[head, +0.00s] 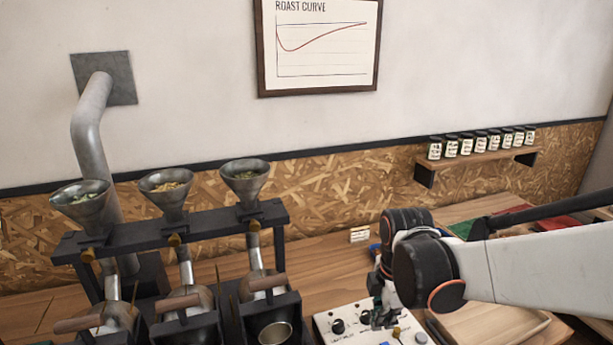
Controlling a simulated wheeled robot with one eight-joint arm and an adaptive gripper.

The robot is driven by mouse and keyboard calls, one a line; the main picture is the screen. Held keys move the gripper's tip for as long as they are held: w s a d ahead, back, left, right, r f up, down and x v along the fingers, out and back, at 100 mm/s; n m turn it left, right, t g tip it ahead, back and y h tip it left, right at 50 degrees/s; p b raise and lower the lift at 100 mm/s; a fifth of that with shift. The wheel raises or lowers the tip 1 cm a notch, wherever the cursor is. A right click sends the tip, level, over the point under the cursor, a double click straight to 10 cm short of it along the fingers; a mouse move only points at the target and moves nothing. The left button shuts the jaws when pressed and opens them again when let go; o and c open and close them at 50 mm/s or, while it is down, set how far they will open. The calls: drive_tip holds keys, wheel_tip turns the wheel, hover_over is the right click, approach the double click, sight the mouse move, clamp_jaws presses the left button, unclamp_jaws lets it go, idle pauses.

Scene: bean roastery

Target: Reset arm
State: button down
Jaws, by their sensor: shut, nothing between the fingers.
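My arm (540,268) reaches in from the right edge, with its wrist bent downward. My gripper (384,318) points down at the white control panel (325,322) and is shut with nothing in it. Its fingertips are small and dark here, and I cannot tell whether they touch the panel. The panel carries black knobs (338,326) and small coloured buttons. My arm hides part of the table behind it.
A black rack (150,236) with three metal funnels (245,180) and roaster drums stands at the left. A wooden tray (490,328) lies under my arm. A wall shelf (480,157) holds several jars. Bare table (325,262) shows behind the panel.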

drive_tip(key=s+d+r+m+t+b, duration=0.1)
drive_tip(key=s+r+m+t, duration=0.2)
drive_tip(key=m, duration=0.6)
drive_tip(key=s+d+r+m+t+b, duration=0.1)
drive_tip(key=s+r+m+t, duration=0.2)
drive_tip(key=s+m, duration=0.5)
drive_tip(key=shift+d+r+m, duration=0.2)
drive_tip(key=shift+r+m, duration=0.5)
drive_tip(key=shift+m, duration=0.2)
